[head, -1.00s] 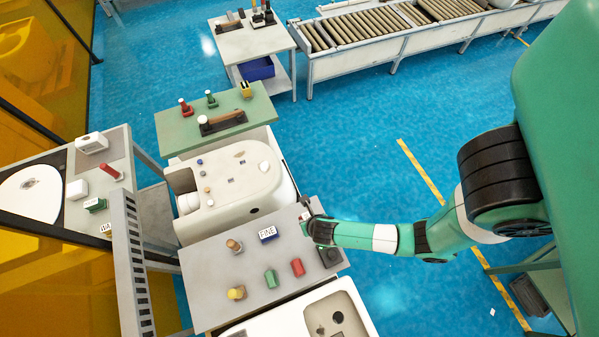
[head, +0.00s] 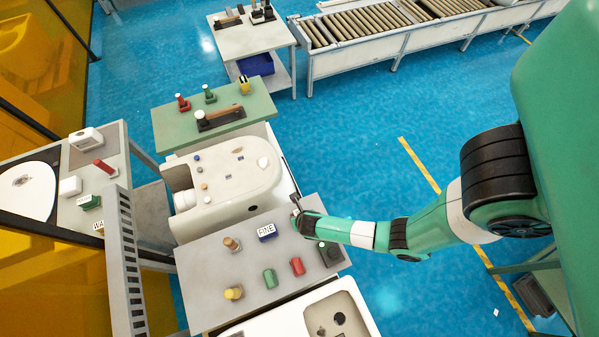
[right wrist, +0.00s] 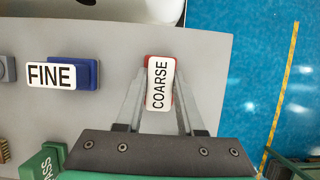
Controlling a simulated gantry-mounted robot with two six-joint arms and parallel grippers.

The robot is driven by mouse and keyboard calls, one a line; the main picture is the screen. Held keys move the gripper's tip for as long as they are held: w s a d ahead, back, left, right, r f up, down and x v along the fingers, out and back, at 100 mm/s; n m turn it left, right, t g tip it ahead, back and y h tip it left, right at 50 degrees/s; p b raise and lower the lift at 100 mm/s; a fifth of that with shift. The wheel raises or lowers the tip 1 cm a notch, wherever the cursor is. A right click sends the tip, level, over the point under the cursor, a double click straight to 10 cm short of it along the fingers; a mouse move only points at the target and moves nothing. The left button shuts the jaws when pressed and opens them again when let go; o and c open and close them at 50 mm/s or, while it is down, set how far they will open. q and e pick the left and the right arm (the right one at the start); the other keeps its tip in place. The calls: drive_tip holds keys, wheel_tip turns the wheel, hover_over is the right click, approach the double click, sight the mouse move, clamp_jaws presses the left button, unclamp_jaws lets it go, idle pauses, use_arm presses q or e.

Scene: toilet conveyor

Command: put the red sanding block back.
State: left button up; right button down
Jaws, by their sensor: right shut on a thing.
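The red sanding block (right wrist: 150,62), its white top lettered COARSE, is between the two fingers of my right gripper (right wrist: 157,92) in the right wrist view. The fingers are shut on it, over the grey table near its edge; I cannot tell whether it touches the table. In the head view my right gripper (head: 296,205) is at the table's upper right corner, and the block is not clearly visible there. My left gripper is in neither view.
A blue FINE block (head: 266,232) stands left of my right gripper on the grey table (head: 205,262). Green (head: 270,278) and red (head: 297,265) pieces stand in front. A cream toilet (head: 225,185) lies behind. Blue floor is open to the right.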

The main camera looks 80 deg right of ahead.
drive_tip(key=c, duration=0.5)
unclamp_jaws()
drive_tip(key=shift+r, duration=0.35)
drive_tip(key=p+v, duration=0.4)
drive_tip(key=v, duration=0.7)
drive_tip(key=shift+a+r, duration=0.1)
drive_tip(key=shift+r, duration=0.15)
